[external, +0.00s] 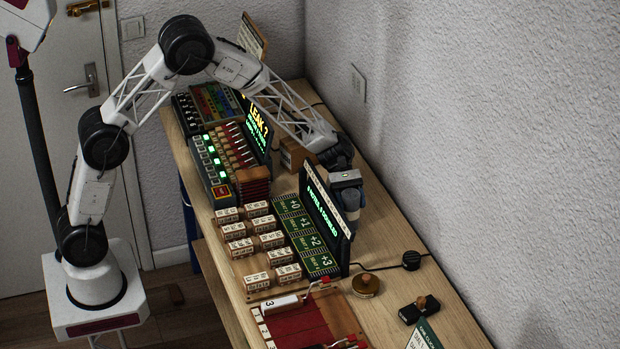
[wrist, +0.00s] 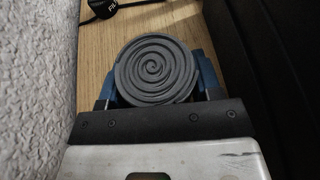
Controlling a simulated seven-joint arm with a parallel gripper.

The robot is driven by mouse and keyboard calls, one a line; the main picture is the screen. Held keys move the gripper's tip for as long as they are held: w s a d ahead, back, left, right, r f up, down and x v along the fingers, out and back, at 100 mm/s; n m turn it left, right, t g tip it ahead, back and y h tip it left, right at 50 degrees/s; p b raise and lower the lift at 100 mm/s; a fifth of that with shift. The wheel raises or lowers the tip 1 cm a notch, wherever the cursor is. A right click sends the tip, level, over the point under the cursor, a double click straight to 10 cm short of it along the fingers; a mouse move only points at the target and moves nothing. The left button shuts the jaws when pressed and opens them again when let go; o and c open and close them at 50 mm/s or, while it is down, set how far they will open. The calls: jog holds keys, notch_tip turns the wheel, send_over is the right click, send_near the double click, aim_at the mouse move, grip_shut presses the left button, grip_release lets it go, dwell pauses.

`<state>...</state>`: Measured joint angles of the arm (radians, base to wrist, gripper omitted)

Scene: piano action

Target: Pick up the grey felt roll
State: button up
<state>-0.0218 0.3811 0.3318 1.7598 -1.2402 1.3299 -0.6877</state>
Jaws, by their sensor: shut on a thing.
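The grey felt roll (wrist: 155,70) is a tight spiral seen end-on in the wrist view. It sits between the two blue-sided fingers of my gripper (wrist: 155,88), which is shut on it. In the external view my gripper (external: 350,203) is behind the dark display panel, close to the wall side of the table. Part of the roll (external: 350,199) shows there as a grey shape below the gripper body. I cannot tell whether the roll touches the table.
The display panel (external: 326,222) with green text stands right beside my gripper. Wooden labelled blocks (external: 256,281) and green cards (external: 297,222) lie in front of it. A round black knob (external: 411,260) with a cable and a brass disc (external: 366,285) lie nearer the camera. The wall is close.

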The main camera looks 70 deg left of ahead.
jog(key=shift+r, duration=0.1)
jog(key=shift+r, duration=4.9)
